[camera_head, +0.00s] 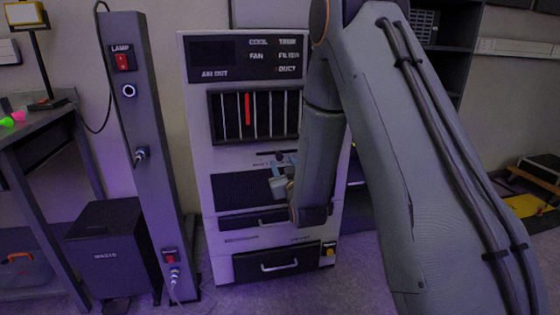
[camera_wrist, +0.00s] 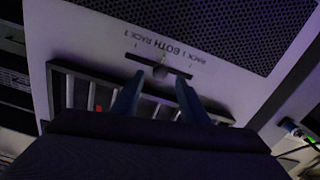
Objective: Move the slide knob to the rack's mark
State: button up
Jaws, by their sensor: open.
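The slide knob (camera_wrist: 160,71) is a small dark piece near the middle of a thin dark slot in the wrist view. The printed label (camera_wrist: 162,47) naming RACK 1, BOTH and RACK 2 runs alongside the slot, upside down; the knob is close to the BOTH word. My gripper (camera_wrist: 160,82) is open, its two blue-grey fingers on either side of the knob with gaps visible. Whether the tips reach knob depth is unclear. In the head view my gripper (camera_head: 280,178) is at the cabinet front just below the slot (camera_head: 275,152), and the knob cannot be made out.
The white cabinet (camera_head: 202,165) has a barred window (camera_head: 228,116) with one red bar above the slot and a dark mesh panel (camera_head: 235,188) below. A dark post (camera_head: 145,100) with a lamp switch stands left. A dark box (camera_head: 105,245) sits on the floor.

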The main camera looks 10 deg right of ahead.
aim_at(280, 158)
jog(key=shift+w, duration=2.55)
grip_shut()
